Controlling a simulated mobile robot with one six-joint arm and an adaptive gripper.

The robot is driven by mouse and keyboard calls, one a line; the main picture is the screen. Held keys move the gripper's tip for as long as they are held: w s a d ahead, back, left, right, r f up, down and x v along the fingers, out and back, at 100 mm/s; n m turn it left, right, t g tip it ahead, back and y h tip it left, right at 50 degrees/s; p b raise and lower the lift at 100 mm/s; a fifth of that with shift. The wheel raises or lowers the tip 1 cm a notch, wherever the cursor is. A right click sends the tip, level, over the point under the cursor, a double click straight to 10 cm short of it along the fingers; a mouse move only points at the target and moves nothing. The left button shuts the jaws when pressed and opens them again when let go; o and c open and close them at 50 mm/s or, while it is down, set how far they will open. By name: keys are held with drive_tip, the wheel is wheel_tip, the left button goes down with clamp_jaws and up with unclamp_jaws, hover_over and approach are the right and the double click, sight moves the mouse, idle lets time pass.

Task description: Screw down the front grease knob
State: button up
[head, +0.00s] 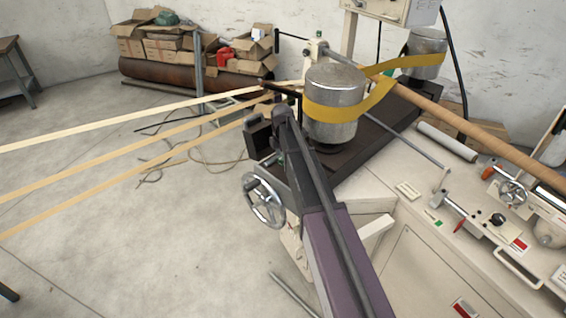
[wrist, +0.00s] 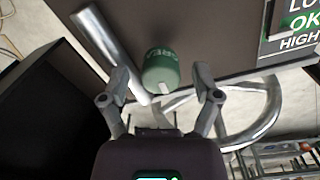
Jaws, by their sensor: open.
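In the wrist view a green knob (wrist: 161,70), with pale lettering partly readable on its side, stands out from a dark panel face. My gripper (wrist: 160,84) is open, with one finger on each side of the knob. A gap shows between each finger and the knob in this view. A short pale stub shows at the knob's lower end. In the head view my arm covers this spot, and neither the gripper nor the knob can be made out clearly.
A metal handwheel (head: 263,200) sits close by; its rim (wrist: 262,125) also shows right of the gripper in the wrist view. A metal bar (wrist: 103,45) lies left of the knob. A steel drum (head: 333,100) with a yellow belt (head: 372,98) stands above. Open floor lies left.

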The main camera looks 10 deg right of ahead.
drive_tip(key=shift+f, duration=0.2)
clamp_jaws()
drive_tip(key=shift+d, duration=0.2)
drive_tip(key=shift+a, duration=0.15)
